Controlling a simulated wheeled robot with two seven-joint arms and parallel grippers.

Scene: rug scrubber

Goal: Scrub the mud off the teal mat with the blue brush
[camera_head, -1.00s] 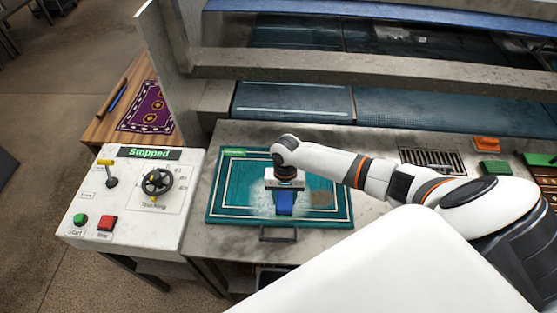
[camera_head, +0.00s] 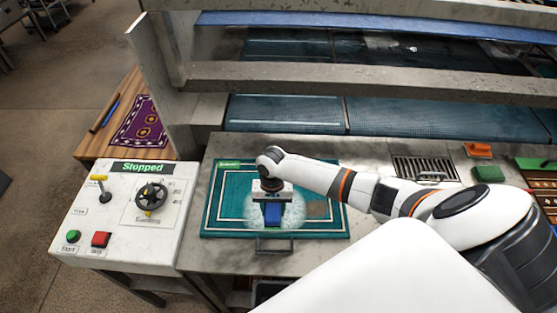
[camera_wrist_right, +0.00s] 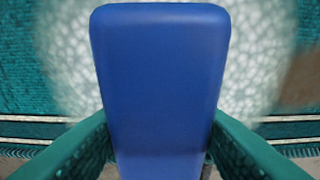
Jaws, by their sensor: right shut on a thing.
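The teal mat (camera_head: 233,190) lies flat on the grey worktop, with white border lines. My right gripper (camera_head: 272,198) is above the mat's lower middle, shut on the blue brush (camera_head: 273,214). In the right wrist view the blue brush (camera_wrist_right: 160,75) fills the middle, between the teal-looking fingers of my right gripper (camera_wrist_right: 158,150). White foam (camera_head: 254,216) surrounds the brush on the mat. A brown mud patch (camera_head: 317,208) shows right of the foam; it also shows in the right wrist view (camera_wrist_right: 302,78). The brush's underside is hidden. My left gripper is out of view.
A control panel (camera_head: 120,215) reading "Stopped" stands left of the worktop. A metal handle (camera_head: 275,246) is at the mat's front edge. A drain grate (camera_head: 420,168), an orange brush (camera_head: 478,150) and a green block (camera_head: 488,174) lie to the right. A concrete-framed machine rises behind.

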